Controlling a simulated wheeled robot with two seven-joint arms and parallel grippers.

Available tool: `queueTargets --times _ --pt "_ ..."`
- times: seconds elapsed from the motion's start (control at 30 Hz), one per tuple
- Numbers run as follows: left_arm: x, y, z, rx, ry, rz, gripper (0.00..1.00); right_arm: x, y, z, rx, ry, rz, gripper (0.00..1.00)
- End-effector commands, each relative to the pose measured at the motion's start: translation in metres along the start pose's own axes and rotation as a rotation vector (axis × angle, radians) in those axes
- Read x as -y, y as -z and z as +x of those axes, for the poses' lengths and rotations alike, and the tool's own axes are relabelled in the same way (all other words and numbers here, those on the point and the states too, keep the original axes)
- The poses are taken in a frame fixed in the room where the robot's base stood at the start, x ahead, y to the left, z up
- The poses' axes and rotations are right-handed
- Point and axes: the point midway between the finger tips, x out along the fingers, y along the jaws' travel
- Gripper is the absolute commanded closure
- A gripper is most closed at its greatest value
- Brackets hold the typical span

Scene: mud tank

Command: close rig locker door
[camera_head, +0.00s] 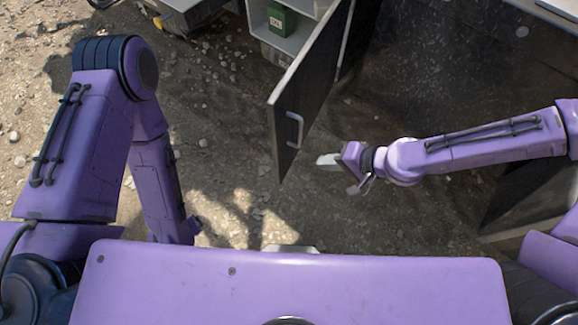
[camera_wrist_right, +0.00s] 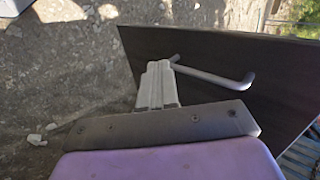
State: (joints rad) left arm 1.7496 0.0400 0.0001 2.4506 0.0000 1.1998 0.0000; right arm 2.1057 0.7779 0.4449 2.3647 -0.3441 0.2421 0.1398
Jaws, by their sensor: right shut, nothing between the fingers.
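The rig locker door (camera_head: 305,90) is a dark panel with a pale edge, and it stands open, swung out towards me. Its grey bar handle (camera_head: 295,130) is on the face turned to my right arm. My right gripper (camera_head: 325,159) is shut and empty, low and to the right of the door. In the right wrist view the closed fingers (camera_wrist_right: 158,70) appear close to one end of the handle (camera_wrist_right: 215,76), with the dark door (camera_wrist_right: 280,75) behind. Contact cannot be told. My left arm bends down at the left, and its gripper is hidden.
The open locker (camera_head: 291,40) has pale inner walls and holds a green box (camera_head: 281,19). Stony ground (camera_head: 225,150) lies below and left of the door, with free room there.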

Motion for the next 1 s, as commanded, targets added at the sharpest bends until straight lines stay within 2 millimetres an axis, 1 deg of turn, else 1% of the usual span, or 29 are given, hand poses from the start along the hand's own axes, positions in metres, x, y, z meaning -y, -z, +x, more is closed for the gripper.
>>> queueTargets --times 0.07,0.17,0.33,0.57,0.6,0.73,0.83,1.0 --pt "0.0 0.0 0.001 -0.001 0.0 -0.001 0.18 -0.006 -0.002 -0.001 0.001 -0.003 0.01 1.0" --pt "-0.001 -0.001 0.003 -0.002 -0.001 -0.001 0.18 -0.011 -0.001 0.008 -0.009 -0.005 0.025 1.0" --pt "-0.001 -0.002 0.005 -0.001 -0.001 0.0 0.18 -0.011 -0.002 0.043 -0.009 -0.004 0.027 1.0" --pt "0.0 0.0 0.002 -0.001 0.0 0.0 0.18 -0.01 -0.001 0.093 -0.01 -0.005 0.026 1.0" --pt "0.0 0.002 -0.004 -0.001 0.0 -0.001 0.18 -0.002 0.0 0.096 -0.012 -0.004 0.023 1.0" --pt "0.001 0.004 -0.009 -0.001 -0.001 0.0 0.18 0.011 0.001 0.11 -0.013 -0.004 0.025 1.0" --pt "0.001 0.005 -0.011 -0.001 0.0 0.0 0.18 0.016 0.001 0.117 -0.013 -0.003 0.025 1.0" --pt "0.001 0.005 -0.011 -0.001 0.0 0.0 0.18 0.018 0.002 0.12 -0.014 -0.003 0.025 1.0"
